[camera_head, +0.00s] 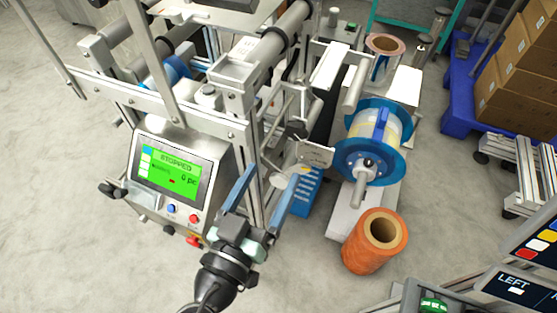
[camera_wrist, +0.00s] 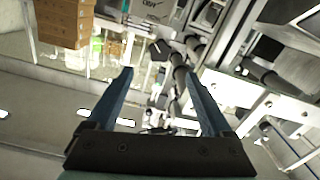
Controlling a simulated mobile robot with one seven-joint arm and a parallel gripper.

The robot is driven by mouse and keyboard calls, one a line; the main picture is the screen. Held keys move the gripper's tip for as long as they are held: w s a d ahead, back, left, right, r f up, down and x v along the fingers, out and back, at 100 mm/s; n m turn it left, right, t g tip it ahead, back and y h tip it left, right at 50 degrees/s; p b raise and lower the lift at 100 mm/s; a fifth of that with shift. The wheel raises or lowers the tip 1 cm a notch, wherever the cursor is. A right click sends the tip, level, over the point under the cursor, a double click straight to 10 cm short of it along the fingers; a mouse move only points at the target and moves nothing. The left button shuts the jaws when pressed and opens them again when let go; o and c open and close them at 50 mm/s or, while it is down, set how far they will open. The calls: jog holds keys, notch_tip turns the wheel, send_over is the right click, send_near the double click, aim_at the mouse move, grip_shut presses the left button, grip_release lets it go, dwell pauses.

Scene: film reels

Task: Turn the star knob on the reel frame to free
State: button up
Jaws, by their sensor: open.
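My gripper (camera_head: 272,174) is open, with its two blue fingers spread apart and nothing between them. It reaches up in front of the reel frame (camera_head: 165,101), right of the control panel. A small dark knob (camera_head: 297,130) shows on the frame just beyond the fingertips, beside a metal plate; it looks like the star knob, but its lobes and setting are too small to read. In the wrist view the open fingers (camera_wrist: 158,73) frame a gap, and a dark knob-like part (camera_wrist: 160,49) shows beyond the tips. I cannot tell if it is the same knob.
The control panel (camera_head: 175,182) reads STOPPED on a green screen. A blue-flanged reel (camera_head: 393,153) is right of the gripper, with an orange roll (camera_head: 374,244) below it. A blue crate (camera_head: 305,190) sits behind the right finger. Cartons (camera_head: 515,70) stand on a blue pallet at far right.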

aim_at(294, 133)
jog(key=shift+s+a, duration=0.1)
jog(key=shift+s, duration=0.2)
jog(key=w+d+m, duration=0.1)
jog(key=w, duration=0.3)
jog(key=w+d+m+p, duration=0.1)
jog(key=w+m, duration=0.1)
jog(key=w, duration=0.2)
jog(key=w+d+m+p, duration=0.1)
jog(key=w+d, duration=0.1)
jog(key=w, duration=0.2)
jog(key=shift+w+d, duration=0.1)
jog(key=shift+w, duration=0.1)
grip_shut()
jog(key=shift+n+b, duration=0.55)
jog(key=shift+n, duration=1.65)
